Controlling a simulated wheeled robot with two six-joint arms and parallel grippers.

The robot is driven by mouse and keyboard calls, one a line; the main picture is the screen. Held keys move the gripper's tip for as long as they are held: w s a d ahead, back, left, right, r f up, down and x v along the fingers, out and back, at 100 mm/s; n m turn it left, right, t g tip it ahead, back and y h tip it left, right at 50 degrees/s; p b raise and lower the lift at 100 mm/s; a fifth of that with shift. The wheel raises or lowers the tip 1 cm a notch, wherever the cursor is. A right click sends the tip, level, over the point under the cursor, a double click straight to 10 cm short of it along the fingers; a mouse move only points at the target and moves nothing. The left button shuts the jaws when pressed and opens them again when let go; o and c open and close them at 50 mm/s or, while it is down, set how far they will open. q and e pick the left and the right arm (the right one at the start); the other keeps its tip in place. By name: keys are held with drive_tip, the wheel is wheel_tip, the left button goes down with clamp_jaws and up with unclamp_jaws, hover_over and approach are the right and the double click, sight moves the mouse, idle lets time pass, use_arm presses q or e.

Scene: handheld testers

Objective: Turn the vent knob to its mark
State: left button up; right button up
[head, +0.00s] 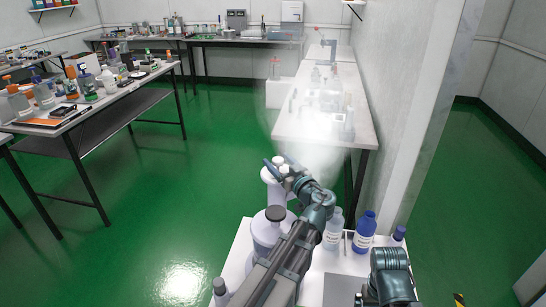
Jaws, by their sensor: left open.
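I cannot make out the vent knob or its mark in the head view. My left gripper (281,162) is open, past the far edge of the white tabletop in front of me. Its fingers are beside the white top of a pale container (272,188), and I cannot tell whether they touch it. My left arm crosses the tabletop and hides part of it. Part of my right arm shows at the bottom right, but its gripper is not in view.
The near white tabletop (236,262) holds a dark-capped white bottle (266,232), a clear bottle (333,232) and a blue bottle (365,230). A hazy pale patch blurs the long bench (350,130) ahead. Green floor (190,200) is clear to the left.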

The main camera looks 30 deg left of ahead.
sight(275, 158)
use_arm(q)
drive_tip(key=shift+x, duration=1.8)
clamp_jaws()
